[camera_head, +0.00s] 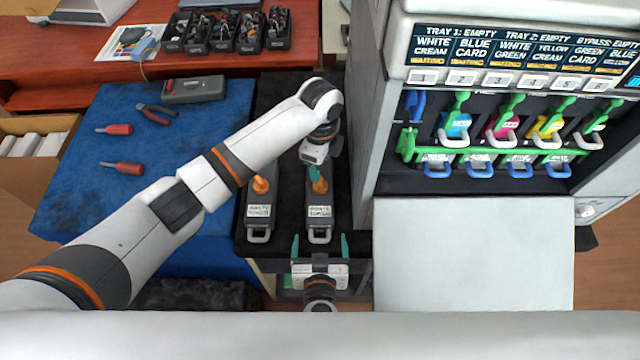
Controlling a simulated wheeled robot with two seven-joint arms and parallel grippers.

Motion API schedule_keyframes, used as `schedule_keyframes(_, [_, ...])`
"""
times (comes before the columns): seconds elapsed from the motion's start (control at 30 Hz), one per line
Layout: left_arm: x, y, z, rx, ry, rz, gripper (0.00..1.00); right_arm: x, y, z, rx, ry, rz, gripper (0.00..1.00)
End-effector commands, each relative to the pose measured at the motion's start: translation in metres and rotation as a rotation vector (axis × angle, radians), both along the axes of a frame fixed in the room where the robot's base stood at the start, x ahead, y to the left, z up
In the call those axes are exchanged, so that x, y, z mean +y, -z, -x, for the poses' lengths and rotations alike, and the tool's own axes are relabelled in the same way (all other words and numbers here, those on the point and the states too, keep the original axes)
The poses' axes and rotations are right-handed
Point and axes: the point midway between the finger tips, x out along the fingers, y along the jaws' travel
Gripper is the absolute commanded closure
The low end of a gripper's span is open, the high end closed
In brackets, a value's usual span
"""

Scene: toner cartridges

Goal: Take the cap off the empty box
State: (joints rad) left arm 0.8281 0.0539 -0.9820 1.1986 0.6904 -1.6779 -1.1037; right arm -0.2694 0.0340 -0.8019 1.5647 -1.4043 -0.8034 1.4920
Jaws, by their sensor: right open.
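Two dark grey boxes stand side by side on the black surface, each with a white label too small to read surely and a pale handle in front. The left box (259,205) has an orange cap (261,185) on top. The right box (319,206) also has an orange cap (320,187), partly hidden by my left gripper (315,173). The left gripper's teal fingers are right at this cap; whether they are shut on it cannot be seen. My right gripper (320,247) is open and empty, in front of the right box, fingers apart.
A printer (490,130) with coloured cartridges and a white open panel (472,252) stands to the right. A blue mat (110,195) at left holds red-handled screwdrivers (122,168), pliers (156,114) and a grey case (194,90). A cardboard box (30,155) is at far left.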

Motion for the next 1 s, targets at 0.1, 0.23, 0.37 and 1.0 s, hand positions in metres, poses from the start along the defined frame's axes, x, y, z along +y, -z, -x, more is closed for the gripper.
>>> schedule_keyframes(0.1, [0.000, 0.000, 0.000, 0.000, 0.000, 0.000, 0.49, 0.000, 0.006, -0.019, -0.003, 0.003, 0.001, 0.11])
schedule_keyframes(0.23, [0.000, 0.000, 0.000, 0.000, -0.001, 0.000, 0.49, 0.000, 0.016, -0.043, -0.002, 0.001, 0.001, 0.11])
schedule_keyframes(0.37, [0.001, 0.000, 0.000, 0.000, -0.001, -0.001, 0.49, 0.000, 0.026, -0.066, -0.002, 0.001, 0.001, 0.11])
schedule_keyframes(1.0, [0.001, 0.000, 0.000, 0.000, -0.001, -0.001, 0.49, 0.000, 0.041, -0.100, 0.001, 0.001, -0.002, 0.11])
